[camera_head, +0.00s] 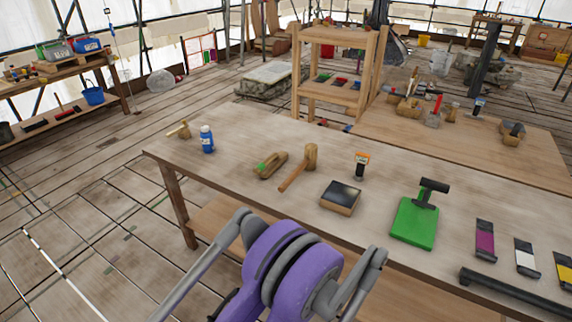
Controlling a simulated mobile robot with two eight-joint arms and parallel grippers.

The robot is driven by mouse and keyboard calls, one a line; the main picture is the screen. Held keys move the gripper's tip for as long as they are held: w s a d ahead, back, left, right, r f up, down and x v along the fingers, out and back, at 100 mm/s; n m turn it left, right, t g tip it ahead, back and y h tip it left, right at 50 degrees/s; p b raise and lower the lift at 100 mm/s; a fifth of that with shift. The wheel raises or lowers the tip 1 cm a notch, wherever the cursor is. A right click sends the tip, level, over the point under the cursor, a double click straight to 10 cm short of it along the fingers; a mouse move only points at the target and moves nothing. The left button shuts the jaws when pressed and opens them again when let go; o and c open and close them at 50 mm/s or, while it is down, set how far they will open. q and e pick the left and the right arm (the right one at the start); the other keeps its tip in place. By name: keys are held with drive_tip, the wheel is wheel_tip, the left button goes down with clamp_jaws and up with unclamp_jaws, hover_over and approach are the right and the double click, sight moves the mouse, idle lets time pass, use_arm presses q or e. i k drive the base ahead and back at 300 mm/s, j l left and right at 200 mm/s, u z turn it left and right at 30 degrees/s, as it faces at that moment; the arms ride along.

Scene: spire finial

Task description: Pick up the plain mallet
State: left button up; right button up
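A plain wooden mallet (299,170) lies on the near workbench (240,150), left of its middle. Its brown head points away from me and its handle slants toward the front left. A smaller wooden mallet-like tool (180,131) lies at the bench's far left end. A wooden tool with a green mark (268,168) lies just left of the plain mallet. Neither of my grippers shows in the head view; only purple and grey parts of my own body are visible at the bottom.
A blue bottle (207,141) stands left of the mallets. A dark-topped block (341,198), an orange-and-black tool (361,165) and a green mat (413,222) with a black hammer (430,191) lie to the right. A black bar (515,288) lies along the front edge.

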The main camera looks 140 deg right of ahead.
sight(309, 163)
drive_tip(key=z, duration=4.75)
drive_tip(key=i+u, duration=0.1)
drive_tip(key=i, duration=0.6)
drive_tip(key=i+u, duration=0.1)
drive_tip(key=i, duration=0.6)
drive_tip(key=i+l+u, duration=0.1)
drive_tip(key=i, duration=0.6)
drive_tip(key=l, duration=0.1)
